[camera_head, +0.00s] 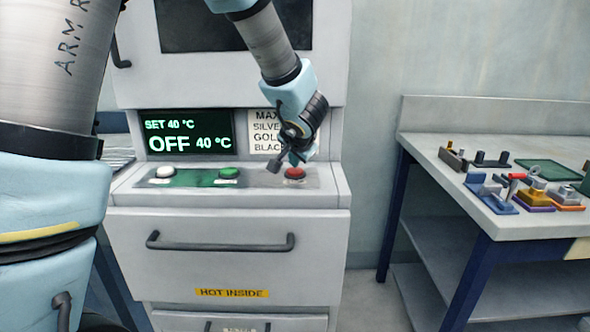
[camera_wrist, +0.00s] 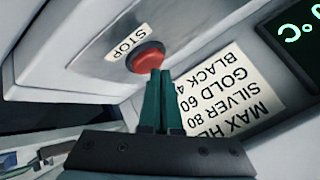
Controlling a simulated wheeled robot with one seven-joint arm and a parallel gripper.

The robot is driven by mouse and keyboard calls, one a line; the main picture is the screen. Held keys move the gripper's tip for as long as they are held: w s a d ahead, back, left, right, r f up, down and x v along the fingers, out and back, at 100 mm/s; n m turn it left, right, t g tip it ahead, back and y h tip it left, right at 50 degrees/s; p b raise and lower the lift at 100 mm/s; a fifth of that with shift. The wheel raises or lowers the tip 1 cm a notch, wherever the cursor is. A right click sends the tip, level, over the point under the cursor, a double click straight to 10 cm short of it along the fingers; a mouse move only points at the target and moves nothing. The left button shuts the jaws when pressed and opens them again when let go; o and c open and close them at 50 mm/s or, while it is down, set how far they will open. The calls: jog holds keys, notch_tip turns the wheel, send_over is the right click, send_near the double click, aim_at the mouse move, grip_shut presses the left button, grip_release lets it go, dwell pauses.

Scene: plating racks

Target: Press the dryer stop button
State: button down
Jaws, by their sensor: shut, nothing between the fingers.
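The red stop button (camera_head: 295,173) sits at the right end of the dryer's control ledge. In the wrist view the red button (camera_wrist: 146,56) is beside a white label reading STOP (camera_wrist: 128,42). My gripper (camera_head: 298,160) is over the right part of the ledge, close to the button. In the wrist view the dark green fingers of my gripper (camera_wrist: 160,74) are shut together and empty, with their tips overlapping the button's edge. I cannot tell whether they touch it. The dryer display (camera_head: 185,133) reads SET 40 °C and OFF 40 °C.
A green button (camera_head: 228,172) and a white button (camera_head: 165,172) sit left on the ledge. A notice (camera_head: 264,132) hangs behind my gripper. Below is a drawer handle (camera_head: 220,242) and a HOT INSIDE label (camera_head: 231,293). A bench (camera_head: 480,215) with several small fixtures stands right.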

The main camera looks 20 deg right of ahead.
aim_at(294, 172)
jog(key=shift+r, duration=0.45)
jog(key=shift+r+p, duration=1.55)
jog(key=shift+r, duration=0.95)
jog(key=a, duration=0.3)
jog(key=w+a+f+n+y, duration=0.1)
jog(key=a, duration=0.2)
jog(key=a+f+n+y, duration=0.1)
jog(key=a, duration=0.2)
jog(key=shift+w+a+g, duration=0.25)
jog(key=shift+w+g, duration=0.1)
jog(key=shift+g, duration=0.05)
jog(key=a+n, duration=0.1)
jog(key=a, duration=0.3)
jog(key=s+a+f+n+g+y, duration=0.1)
jog(key=a, duration=0.3)
jog(key=a+f+n+g+y, duration=0.1)
jog(key=a, duration=0.2)
jog(key=shift+s+a+f, duration=0.2)
jog(key=shift+a+f, duration=0.05)
jog(key=shift+a, duration=0.15)
jog(key=s+a+f+n+g, duration=0.1)
jog(key=s+a+n+g, duration=0.1)
jog(key=s+a, duration=0.3)
jog(key=s+a+f+n+g+h, duration=0.1)
jog(key=s+a+n, duration=0.3)
jog(key=a, duration=0.5)
jog(key=shift+s+a+f+n+g, duration=0.35)
jog(key=shift+s+f+g, duration=0.25)
jog(key=shift+f, duration=0.1)
